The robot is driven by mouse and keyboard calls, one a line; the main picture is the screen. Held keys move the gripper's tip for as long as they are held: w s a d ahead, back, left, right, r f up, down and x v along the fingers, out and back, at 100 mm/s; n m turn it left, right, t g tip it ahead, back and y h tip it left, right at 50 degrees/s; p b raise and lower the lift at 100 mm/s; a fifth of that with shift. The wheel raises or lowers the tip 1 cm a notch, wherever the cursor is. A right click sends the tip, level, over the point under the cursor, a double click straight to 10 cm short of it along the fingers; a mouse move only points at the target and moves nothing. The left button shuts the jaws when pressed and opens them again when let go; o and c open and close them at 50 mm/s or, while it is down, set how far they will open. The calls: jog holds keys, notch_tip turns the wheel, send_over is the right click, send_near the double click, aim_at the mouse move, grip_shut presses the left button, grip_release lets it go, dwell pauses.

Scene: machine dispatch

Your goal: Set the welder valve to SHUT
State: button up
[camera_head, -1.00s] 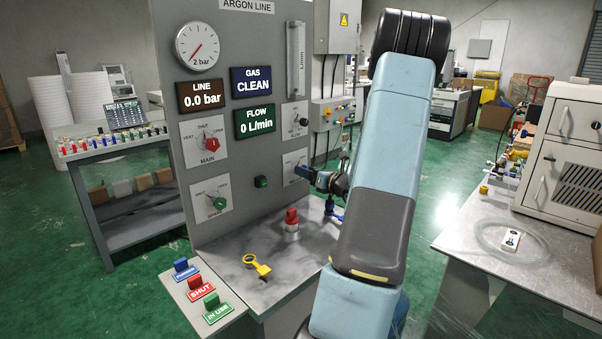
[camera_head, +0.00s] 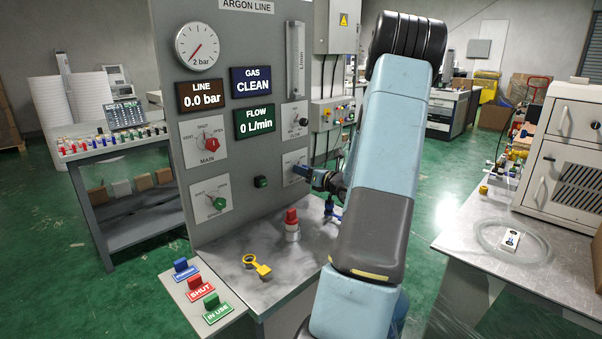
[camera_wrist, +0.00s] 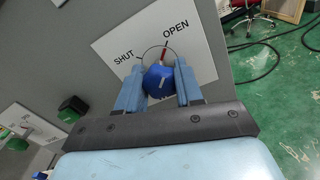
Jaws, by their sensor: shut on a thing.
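The blue valve knob (camera_wrist: 158,80) sits on a white plate (camera_wrist: 197,50) marked SHUT at left and OPEN at right in the wrist view. Its red pointer (camera_wrist: 163,54) points up toward the OPEN side. The name below the knob is mostly hidden by my gripper. My gripper (camera_wrist: 158,82) has a light-blue finger on each side of the knob and is shut on it. In the head view, my gripper (camera_head: 304,171) is at the panel's lower right plate (camera_head: 289,160), and the knob is hidden there.
The grey panel (camera_head: 243,60) also carries a red MAIN knob (camera_head: 211,143), a green knob (camera_head: 219,203) and gauges.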

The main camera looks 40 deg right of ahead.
jog(key=shift+c, duration=0.7)
jog(key=shift+o, duration=0.7)
jog(key=shift+a, duration=0.55)
jog(key=shift+w+d+f, duration=0.1)
jog(key=shift+d, duration=0.15)
jog(key=shift+c, duration=0.9)
jog(key=shift+d+n, duration=0.15)
jog(key=shift+n, duration=0.15)
jog(key=n, duration=0.8)
jog(key=shift+n, duration=0.4)
jog(key=n, duration=0.4)
jog(key=shift+n, duration=2.2)
